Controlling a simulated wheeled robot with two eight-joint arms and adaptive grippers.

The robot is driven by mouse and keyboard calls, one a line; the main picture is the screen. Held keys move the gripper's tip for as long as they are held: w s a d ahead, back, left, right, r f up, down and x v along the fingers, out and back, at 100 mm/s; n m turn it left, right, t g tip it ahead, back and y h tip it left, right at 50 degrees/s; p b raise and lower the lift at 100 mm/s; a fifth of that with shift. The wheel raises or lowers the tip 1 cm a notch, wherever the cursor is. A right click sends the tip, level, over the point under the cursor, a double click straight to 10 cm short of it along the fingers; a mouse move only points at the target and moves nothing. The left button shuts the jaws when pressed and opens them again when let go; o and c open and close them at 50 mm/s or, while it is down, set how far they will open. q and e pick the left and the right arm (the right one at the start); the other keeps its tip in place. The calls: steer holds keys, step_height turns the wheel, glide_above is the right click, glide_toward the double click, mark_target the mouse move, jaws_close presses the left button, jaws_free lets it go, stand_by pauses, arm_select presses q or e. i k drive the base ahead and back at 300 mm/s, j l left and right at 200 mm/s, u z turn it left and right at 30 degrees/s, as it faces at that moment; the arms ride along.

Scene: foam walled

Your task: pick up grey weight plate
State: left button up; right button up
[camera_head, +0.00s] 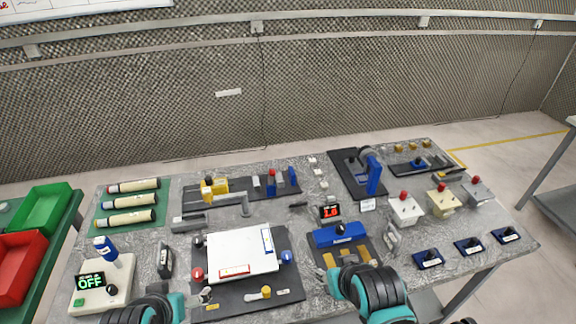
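I cannot tell for certain which thing is the grey weight plate. Small grey pieces on the table include a flat block (187,224) at the left, an upright piece (165,262) beside the timer box, and a labelled piece (393,238) right of the blue block. My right gripper (350,274) is at the front edge of the table, close to the blue block's dark board; its fingers are not clear. My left gripper (158,303) is at the bottom edge, by the front left of the table, partly cut off. Neither visibly holds anything.
The table is crowded. A white board (242,253) on a black mat, a blue block (340,235), a timer box (102,287) reading OFF and red-knobbed boxes (405,209) stand on it. Red (20,265) and green (42,208) bins are at the left.

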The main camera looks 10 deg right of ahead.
mark_target(392, 244)
steer(key=l+z, duration=0.1)
steer(key=l, duration=0.5)
steer(key=i+l+z, duration=0.1)
steer(key=l, duration=0.55)
steer(key=i+l, duration=0.1)
steer(key=l, duration=0.5)
steer(key=z, duration=0.05)
